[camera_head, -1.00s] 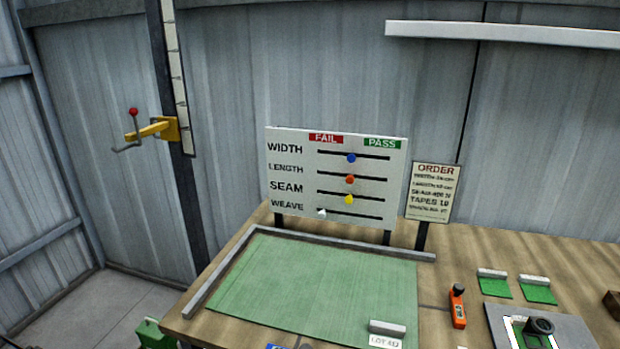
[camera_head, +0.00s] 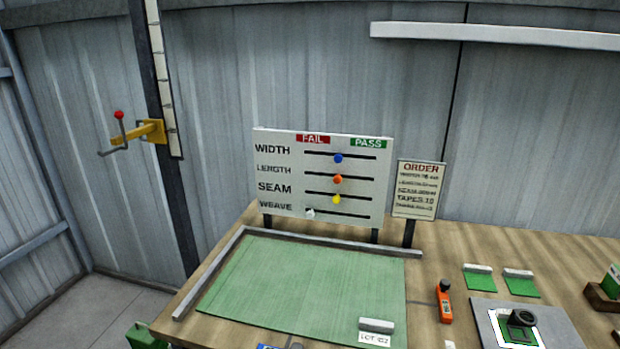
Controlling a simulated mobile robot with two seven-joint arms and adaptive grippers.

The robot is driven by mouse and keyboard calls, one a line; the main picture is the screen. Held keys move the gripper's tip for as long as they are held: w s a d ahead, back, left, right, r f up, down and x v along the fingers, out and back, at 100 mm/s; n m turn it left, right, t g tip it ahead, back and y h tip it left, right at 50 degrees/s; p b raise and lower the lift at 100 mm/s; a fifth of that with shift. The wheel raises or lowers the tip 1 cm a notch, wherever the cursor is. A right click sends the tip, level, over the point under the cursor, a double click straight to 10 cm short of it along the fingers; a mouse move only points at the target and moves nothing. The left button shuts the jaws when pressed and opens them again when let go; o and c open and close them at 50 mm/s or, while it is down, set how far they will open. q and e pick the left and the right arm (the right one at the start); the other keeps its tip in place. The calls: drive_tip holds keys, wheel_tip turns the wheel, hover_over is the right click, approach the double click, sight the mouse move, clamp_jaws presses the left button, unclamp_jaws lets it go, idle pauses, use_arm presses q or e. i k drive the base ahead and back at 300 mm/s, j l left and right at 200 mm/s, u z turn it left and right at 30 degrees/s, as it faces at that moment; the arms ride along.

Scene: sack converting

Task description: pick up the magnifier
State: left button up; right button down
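The magnifier (camera_head: 521,318) looks like a small black round loupe. It stands on a grey plate (camera_head: 488,313) at the lower right of the table, over a white-framed green swatch (camera_head: 508,334). The lower edge of the picture cuts off part of the plate. Neither of my grippers shows in the head view, so their state and their distance from the magnifier cannot be seen.
The wooden table (camera_head: 460,248) carries a green sack sheet (camera_head: 310,287) with a grey bar (camera_head: 377,325) on it. An orange tool (camera_head: 444,302) and two green swatches (camera_head: 479,281) lie near the plate. A wooden box (camera_head: 599,297) stands at the right edge. A slider board (camera_head: 322,180) and order sign (camera_head: 418,190) stand behind.

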sight(519, 319)
drive_tip(key=z, duration=1.5)
